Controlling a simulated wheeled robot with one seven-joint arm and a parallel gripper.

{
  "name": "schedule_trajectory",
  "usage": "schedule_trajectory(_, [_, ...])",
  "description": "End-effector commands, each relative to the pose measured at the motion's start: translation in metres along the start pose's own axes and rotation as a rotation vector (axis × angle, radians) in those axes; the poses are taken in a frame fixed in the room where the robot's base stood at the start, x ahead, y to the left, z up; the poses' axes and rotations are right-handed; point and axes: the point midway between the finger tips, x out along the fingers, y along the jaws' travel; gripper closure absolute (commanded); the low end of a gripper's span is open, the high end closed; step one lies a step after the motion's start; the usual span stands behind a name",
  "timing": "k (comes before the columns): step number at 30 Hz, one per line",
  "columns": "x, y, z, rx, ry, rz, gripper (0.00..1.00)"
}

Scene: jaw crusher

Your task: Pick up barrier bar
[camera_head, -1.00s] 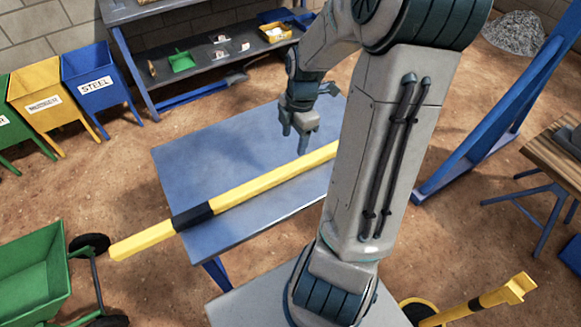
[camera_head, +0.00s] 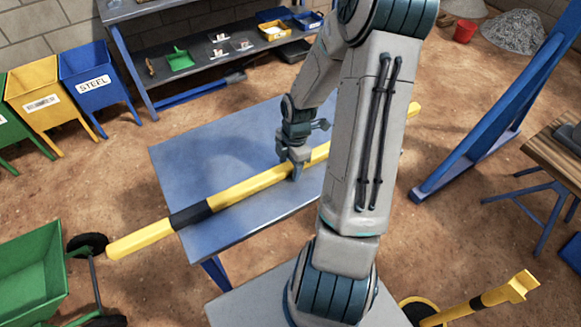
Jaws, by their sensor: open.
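The barrier bar (camera_head: 240,190) is a long yellow bar with a black band near its left part. It lies across the blue table (camera_head: 190,150), with its left end jutting past the table's left edge. Its right end shows beyond my arm at the right. My gripper (camera_head: 296,170) is at the bar, right of the black band, pointing down with its fingers at the bar's sides. The jaws are open. Part of the bar behind my arm is hidden, and I cannot tell if the fingers touch it.
A green wheelbarrow (camera_head: 30,265) stands at the lower left, near the bar's left end. Yellow and blue bins (camera_head: 90,80) and a shelf bench (camera_head: 150,65) stand at the back. A blue frame (camera_head: 490,120) and a wooden-topped table (camera_head: 555,135) are at the right.

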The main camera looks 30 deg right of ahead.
Motion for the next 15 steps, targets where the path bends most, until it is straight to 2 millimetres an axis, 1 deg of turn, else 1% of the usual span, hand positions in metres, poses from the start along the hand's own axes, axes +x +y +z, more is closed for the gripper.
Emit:
schedule_trajectory(5, [-0.0002, 0.0, 0.0002, 0.0, 0.0, 0.0, 0.42])
schedule_trajectory(6, [-0.0002, 0.0, 0.0003, 0.0, 0.0, 0.0, 0.53])
schedule_trajectory(8, [-0.0003, 0.0, 0.0003, 0.0, 0.0, 0.0, 0.7])
schedule_trajectory(9, [-0.0003, 0.0001, 0.0003, 0.0, 0.0, 0.0, 0.81])
schedule_trajectory(11, [-0.0004, 0.0001, 0.0003, 0.0, -0.001, 0.0, 0.97])
schedule_trajectory(12, [-0.0004, 0.0001, 0.0003, 0.0, -0.001, 0.0, 1.0])
schedule_trajectory(15, [-0.001, 0.0005, 0.0004, 0.0, -0.001, 0.001, 1.0])
